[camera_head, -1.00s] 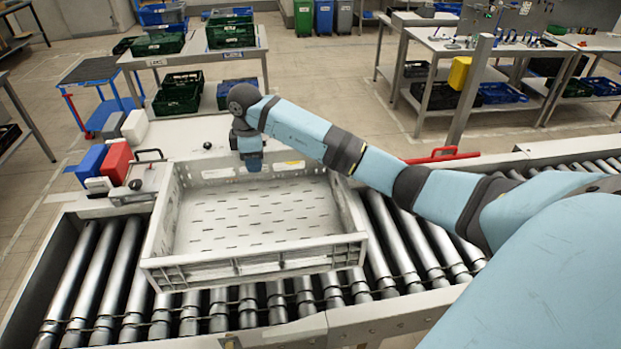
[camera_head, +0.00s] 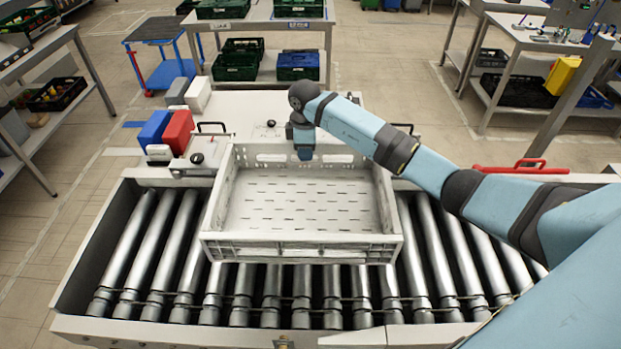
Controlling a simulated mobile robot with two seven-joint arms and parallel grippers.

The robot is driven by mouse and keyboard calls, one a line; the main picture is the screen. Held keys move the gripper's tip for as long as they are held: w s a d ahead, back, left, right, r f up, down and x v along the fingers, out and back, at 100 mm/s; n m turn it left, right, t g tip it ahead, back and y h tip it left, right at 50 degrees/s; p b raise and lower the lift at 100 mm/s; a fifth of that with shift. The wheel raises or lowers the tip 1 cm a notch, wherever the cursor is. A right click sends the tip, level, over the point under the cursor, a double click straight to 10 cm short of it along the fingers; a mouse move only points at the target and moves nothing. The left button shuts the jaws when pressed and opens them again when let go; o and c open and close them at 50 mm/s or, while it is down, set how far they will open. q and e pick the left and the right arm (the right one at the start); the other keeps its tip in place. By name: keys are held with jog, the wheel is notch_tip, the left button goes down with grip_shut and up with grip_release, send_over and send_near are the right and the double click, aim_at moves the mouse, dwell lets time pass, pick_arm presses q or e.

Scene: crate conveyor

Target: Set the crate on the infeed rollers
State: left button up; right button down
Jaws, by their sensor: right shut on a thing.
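The white crate (camera_head: 300,249) is empty, with a slotted floor, and sits over the infeed rollers (camera_head: 148,250). Rollers show in front of it and on both sides; whether its base touches them I cannot tell. My right arm reaches in from the right, and my right gripper (camera_head: 304,153) points down at the crate's far wall. It is shut on that wall's rim; the fingertips are largely hidden. My left gripper is not in view.
Blue and red boxes (camera_head: 178,132) stand behind the rollers at left, next to black handles. A red handle (camera_head: 522,168) lies at the right. Tables with green crates (camera_head: 235,62) stand farther back. Bare rollers lie left of the crate.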

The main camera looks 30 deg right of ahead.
aim_at(306, 169)
notch_tip(306, 169, down, 5)
jog(key=shift+r, duration=0.15)
notch_tip(306, 169, down, 3)
jog(key=b, duration=0.3)
jog(key=shift+w+f+b, duration=0.1)
jog(key=shift+f+b, duration=0.25)
jog(key=shift+f, duration=0.15)
notch_tip(306, 169, down, 4)
jog(key=b, duration=0.3)
jog(key=shift+r, duration=0.1)
jog(key=shift+f, duration=0.25)
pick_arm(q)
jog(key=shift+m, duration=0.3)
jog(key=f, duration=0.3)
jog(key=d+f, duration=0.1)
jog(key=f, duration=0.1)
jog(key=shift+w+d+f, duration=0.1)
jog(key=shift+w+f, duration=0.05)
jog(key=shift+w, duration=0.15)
pick_arm(e)
jog(key=shift+r, duration=0.15)
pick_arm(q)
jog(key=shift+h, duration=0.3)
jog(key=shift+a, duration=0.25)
pick_arm(e)
jog(key=c, duration=1.1)
grip_release()
